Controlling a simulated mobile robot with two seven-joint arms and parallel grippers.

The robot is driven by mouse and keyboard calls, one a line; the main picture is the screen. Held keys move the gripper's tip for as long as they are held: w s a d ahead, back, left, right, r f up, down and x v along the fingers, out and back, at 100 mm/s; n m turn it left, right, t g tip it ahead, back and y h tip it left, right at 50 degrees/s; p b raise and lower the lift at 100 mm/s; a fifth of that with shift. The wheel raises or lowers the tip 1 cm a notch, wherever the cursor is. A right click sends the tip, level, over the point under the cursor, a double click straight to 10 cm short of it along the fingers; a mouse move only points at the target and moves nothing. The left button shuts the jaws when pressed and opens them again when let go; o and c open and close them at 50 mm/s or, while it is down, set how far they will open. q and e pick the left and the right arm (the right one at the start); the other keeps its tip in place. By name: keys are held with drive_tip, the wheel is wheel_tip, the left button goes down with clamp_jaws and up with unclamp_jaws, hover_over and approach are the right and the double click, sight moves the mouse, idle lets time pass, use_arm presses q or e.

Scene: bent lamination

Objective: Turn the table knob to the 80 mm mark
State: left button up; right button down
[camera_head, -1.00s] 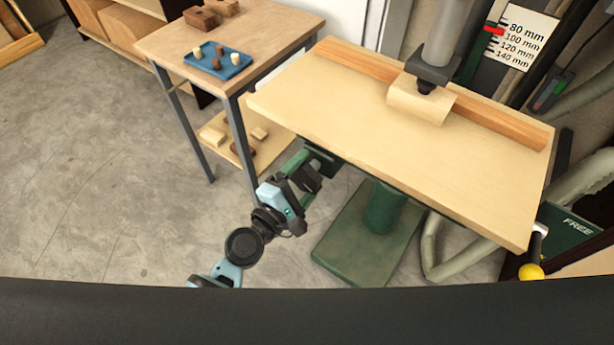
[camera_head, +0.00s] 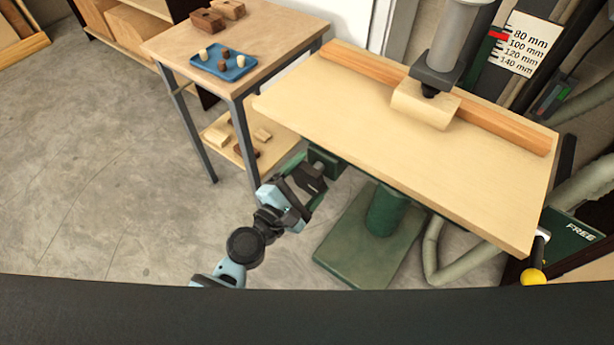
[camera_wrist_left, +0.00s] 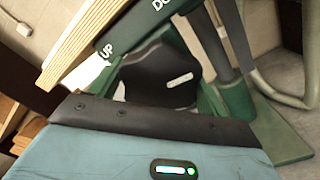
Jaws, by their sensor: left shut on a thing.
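The table knob (camera_wrist_left: 160,75) is black with a white mark and shows in the left wrist view, under the wooden table edge between the words UP and DOWN. My left gripper (camera_head: 312,178) is shut on the knob below the table's left front edge; the fingers hide most of it in the head view. The scale plate (camera_head: 522,45) at the upper right reads 80 to 140 mm. Its red pointer (camera_head: 499,36) stands near the upper end, around the 80 and 100 mm marks; the exact reading is too small to tell. My right gripper is not in view.
The wooden machine table (camera_head: 400,150) carries a fence (camera_head: 365,65) and a block under the spindle (camera_head: 440,65). A side table (camera_head: 270,30) with a blue tray (camera_head: 224,63) stands to the left. A yellow-ended handle (camera_head: 532,275) is at the right. The floor at left is clear.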

use_arm(q)
drive_tip(key=shift+s+d+f+g, duration=0.15)
drive_tip(key=shift+s+f, duration=0.1)
drive_tip(key=shift+f, duration=0.25)
drive_tip(key=shift+s+d+f+g, duration=0.1)
drive_tip(key=shift+s+f+g, duration=0.1)
drive_tip(key=shift+f, duration=0.25)
drive_tip(key=o, duration=1)
drive_tip(key=shift+c, duration=0.2)
drive_tip(key=v, duration=0.7)
drive_tip(key=shift+s+a+r+b, duration=0.15)
drive_tip(key=shift+a+r+b, duration=0.1)
drive_tip(key=shift+r+b, duration=0.1)
